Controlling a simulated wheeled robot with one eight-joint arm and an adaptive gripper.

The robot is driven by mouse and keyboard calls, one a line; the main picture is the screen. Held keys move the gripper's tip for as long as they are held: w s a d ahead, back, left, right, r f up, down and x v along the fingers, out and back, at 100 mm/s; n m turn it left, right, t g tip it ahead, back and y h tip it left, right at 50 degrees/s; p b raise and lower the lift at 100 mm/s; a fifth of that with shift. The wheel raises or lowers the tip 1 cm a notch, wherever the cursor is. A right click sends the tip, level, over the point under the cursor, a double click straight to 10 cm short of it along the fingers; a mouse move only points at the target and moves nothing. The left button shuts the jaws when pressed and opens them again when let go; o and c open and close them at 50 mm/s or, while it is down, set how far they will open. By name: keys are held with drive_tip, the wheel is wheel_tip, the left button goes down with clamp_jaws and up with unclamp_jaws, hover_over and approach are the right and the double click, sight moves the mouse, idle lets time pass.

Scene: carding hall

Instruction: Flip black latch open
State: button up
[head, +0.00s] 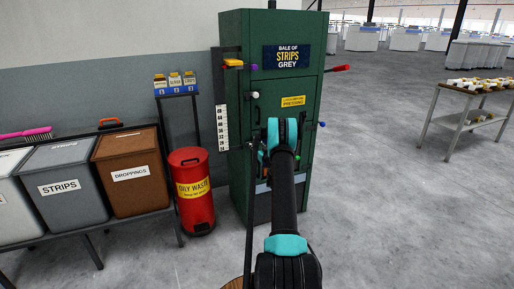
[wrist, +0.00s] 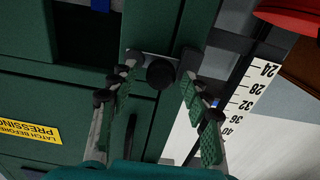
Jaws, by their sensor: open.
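In the wrist view a black latch (wrist: 160,74), a dark plate with a round knob, sits on the green press cabinet (wrist: 190,22) near a door seam. My gripper (wrist: 159,77) is open, with one green-padded finger on each side of the knob. I cannot tell whether either finger touches it. In the head view the green cabinet (head: 300,82) stands ahead, and my arm hides the latch and most of my gripper. A yellow label (wrist: 28,130) reading "LATCH BEFORE PRESSING" shows upside down in the wrist view.
A red-tipped lever (head: 338,69) sticks out right of the cabinet, and a yellow-and-red handle (head: 233,63) at left. A white scale (head: 222,128) runs down its left side. A red oily-waste bin (head: 192,205) stands left. Floor to the right is open before a table (head: 463,93).

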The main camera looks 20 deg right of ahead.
drive_tip(key=shift+w, duration=0.1)
clamp_jaws()
idle(0.3)
drive_tip(key=shift+r+m, duration=0.1)
drive_tip(key=shift+m, duration=0.2)
drive_tip(key=shift+d+r+m, duration=0.35)
drive_tip(key=shift+r+m, duration=0.1)
drive_tip(key=shift+m, duration=1.5)
drive_tip(key=shift+d+r+m, duration=0.4)
drive_tip(key=shift+r+m, duration=0.1)
drive_tip(key=shift+m, duration=1.5)
drive_tip(key=shift+d+r+m, duration=0.35)
drive_tip(key=shift+r+m, duration=0.1)
drive_tip(key=shift+m, duration=1.5)
drive_tip(key=shift+d, duration=0.1)
unclamp_jaws()
